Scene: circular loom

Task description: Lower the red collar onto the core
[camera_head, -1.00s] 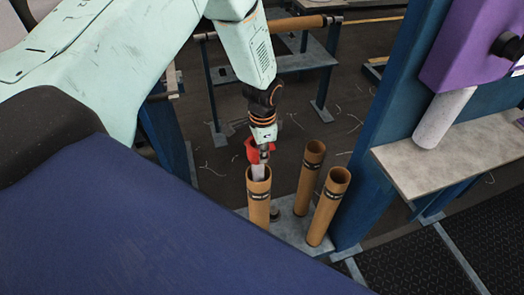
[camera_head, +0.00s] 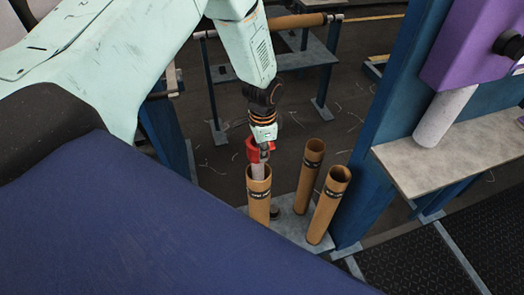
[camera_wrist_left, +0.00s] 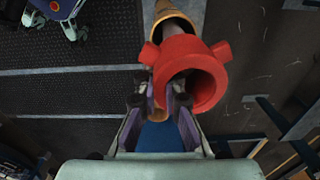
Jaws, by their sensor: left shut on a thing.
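The red collar (camera_head: 252,151) is a thick ring with stubby lugs. My left gripper (camera_head: 262,158) is shut on it, and it hangs just above the mouth of the nearest brown cardboard core (camera_head: 259,203). The core stands upright with a dark printed band. In the left wrist view the collar (camera_wrist_left: 207,84) sits at the fingertips of my left gripper (camera_wrist_left: 160,97), its hole partly visible. A tan tube (camera_wrist_left: 173,16) shows beyond it, partly hidden. The collar appears off the core; their exact alignment is unclear. My right gripper is not in view.
Two more upright cores, one behind (camera_head: 309,172) and one to the right (camera_head: 325,210), stand close by on a grey base plate (camera_head: 292,222). A blue post (camera_head: 372,150) and a grey shelf (camera_head: 450,155) are farther right. Thread scraps lie on the dark floor.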

